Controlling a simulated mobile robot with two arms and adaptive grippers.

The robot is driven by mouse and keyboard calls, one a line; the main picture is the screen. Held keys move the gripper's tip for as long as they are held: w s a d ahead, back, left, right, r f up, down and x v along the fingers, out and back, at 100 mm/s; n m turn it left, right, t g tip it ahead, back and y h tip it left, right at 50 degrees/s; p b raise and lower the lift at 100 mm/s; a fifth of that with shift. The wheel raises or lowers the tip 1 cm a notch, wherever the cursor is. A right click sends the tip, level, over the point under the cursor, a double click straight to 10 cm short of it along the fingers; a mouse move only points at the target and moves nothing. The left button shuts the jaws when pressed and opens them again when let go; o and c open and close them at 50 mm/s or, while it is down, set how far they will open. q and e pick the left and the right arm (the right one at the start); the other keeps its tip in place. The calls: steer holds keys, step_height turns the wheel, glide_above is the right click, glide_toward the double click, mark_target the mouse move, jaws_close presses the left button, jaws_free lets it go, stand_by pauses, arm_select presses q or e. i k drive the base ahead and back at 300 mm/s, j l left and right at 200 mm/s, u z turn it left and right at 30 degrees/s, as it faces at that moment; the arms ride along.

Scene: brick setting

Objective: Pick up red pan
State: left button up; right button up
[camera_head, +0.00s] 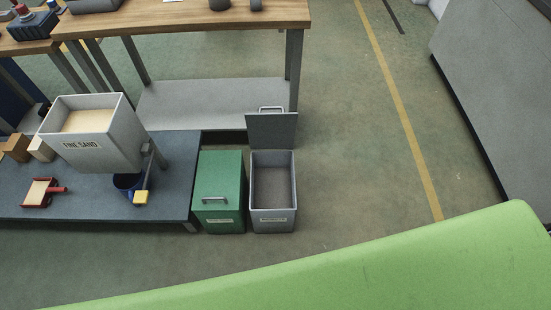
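A small red pan (36,200) with a pale, sand-coloured inside lies on the low blue-grey bench (100,197) at the left of the head view. Its red handle (57,190) points to the right. The pan lies below and left of the grey hopper (120,143) marked "FINE SAND". Neither of my grippers is in view.
A closed green bin (219,187) and an open grey bin (272,215) stand right of the bench. A wooden-topped table (180,17) stands behind. Clear floor (350,150) lies to the right. A large green surface crosses the foreground.

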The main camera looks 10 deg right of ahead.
mark_target(42, 188)
steer(key=z, duration=0.35)
steer(key=u, duration=1.95)
steer(key=z, duration=0.45)
steer(key=i+j+z, duration=0.4)
steer(key=j+z, duration=0.2)
steer(key=i+j+z, duration=0.15)
steer(key=j+z, duration=0.15)
steer(key=i+j+z, duration=0.15)
steer(key=j+z, duration=0.2)
steer(key=i+j+z, duration=0.1)
steer(key=j, duration=0.9)
steer(key=i+j+z, duration=0.15)
steer(key=j, duration=0.85)
steer(key=i+j+z, duration=0.1)
steer(key=j, duration=0.9)
